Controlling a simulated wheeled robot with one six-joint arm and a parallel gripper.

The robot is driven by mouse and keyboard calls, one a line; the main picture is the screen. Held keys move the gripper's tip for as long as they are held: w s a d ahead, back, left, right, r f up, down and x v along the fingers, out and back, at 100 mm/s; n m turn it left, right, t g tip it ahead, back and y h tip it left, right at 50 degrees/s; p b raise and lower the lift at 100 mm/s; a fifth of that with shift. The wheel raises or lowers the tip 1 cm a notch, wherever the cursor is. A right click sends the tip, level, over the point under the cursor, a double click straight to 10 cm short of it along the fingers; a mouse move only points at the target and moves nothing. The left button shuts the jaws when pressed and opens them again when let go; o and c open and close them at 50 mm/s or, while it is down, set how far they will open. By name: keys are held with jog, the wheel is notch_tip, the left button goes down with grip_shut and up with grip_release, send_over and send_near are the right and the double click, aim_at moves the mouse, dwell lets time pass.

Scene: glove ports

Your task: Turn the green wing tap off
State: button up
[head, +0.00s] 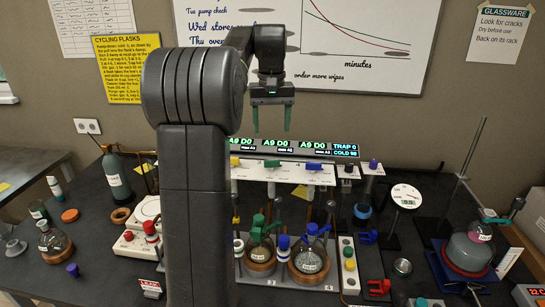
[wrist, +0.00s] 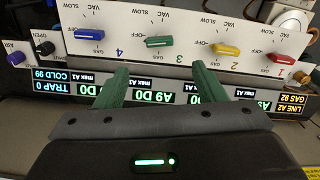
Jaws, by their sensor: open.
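The green wing tap (head: 272,163) is on the white sloping panel, between the yellow and blue taps.
A blue tap (wrist: 89,35), a yellow tap (wrist: 225,49) and a red tap (wrist: 279,59) share the panel. Black (wrist: 45,48) and purple (wrist: 15,58) knobs sit beside it. A lit display strip (head: 280,147) runs behind. Flasks (head: 309,258) stand below the panel.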

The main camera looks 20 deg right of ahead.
aim_at(272, 160)
notch_tip(272, 160, down, 11)
jog(key=shift+p, duration=0.35)
jog(key=shift+d, duration=0.1)
jog(key=c, duration=0.8)
